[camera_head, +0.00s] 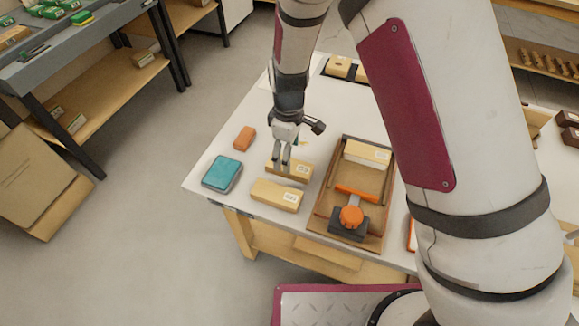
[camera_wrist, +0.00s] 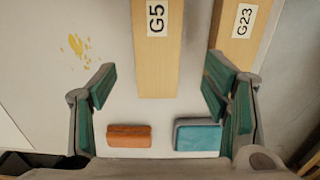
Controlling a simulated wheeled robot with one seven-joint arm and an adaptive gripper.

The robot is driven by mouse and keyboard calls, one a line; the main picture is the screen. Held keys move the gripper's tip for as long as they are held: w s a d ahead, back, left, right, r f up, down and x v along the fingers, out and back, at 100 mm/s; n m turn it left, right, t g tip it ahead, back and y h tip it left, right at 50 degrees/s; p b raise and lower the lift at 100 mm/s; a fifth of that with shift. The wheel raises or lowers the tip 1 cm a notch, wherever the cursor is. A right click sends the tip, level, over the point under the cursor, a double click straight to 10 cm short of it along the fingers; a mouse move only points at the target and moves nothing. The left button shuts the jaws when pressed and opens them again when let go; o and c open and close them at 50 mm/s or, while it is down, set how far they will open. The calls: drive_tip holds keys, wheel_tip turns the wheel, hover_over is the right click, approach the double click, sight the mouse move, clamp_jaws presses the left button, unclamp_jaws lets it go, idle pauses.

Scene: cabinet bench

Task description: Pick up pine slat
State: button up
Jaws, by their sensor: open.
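Two pale wooden slats lie side by side on the white bench top. One is labelled G5 (camera_head: 292,170) and shows in the wrist view (camera_wrist: 158,60). The other, labelled G23 (camera_head: 272,194), is nearer the front edge and lies at the upper right of the wrist view (camera_wrist: 232,38). Either could be the pine slat; I cannot tell which. My gripper (camera_head: 282,160) is open and empty, pointing down over the G5 slat. In the wrist view my gripper (camera_wrist: 161,86) has its green-padded fingers on either side of the end of that slat. I cannot tell the height gap.
An orange block (camera_head: 244,139) and a teal box (camera_head: 222,173) lie left of the slats. A wooden tray (camera_head: 318,213) on the right holds another labelled pale block (camera_head: 367,153) and an orange-and-black tool (camera_head: 351,217). The bench's left corner is close by.

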drive_tip(key=shift+w+d+f+p, duration=0.1)
drive_tip(key=shift+f+p, duration=0.05)
drive_tip(key=shift+f, duration=1.15)
drive_tip(key=shift+w+f+p, duration=0.1)
drive_tip(key=shift+f+p, duration=0.05)
drive_tip(key=shift+f, duration=1.15)
drive_tip(key=c, duration=1.3)
drive_tip(key=shift+r, duration=0.15)
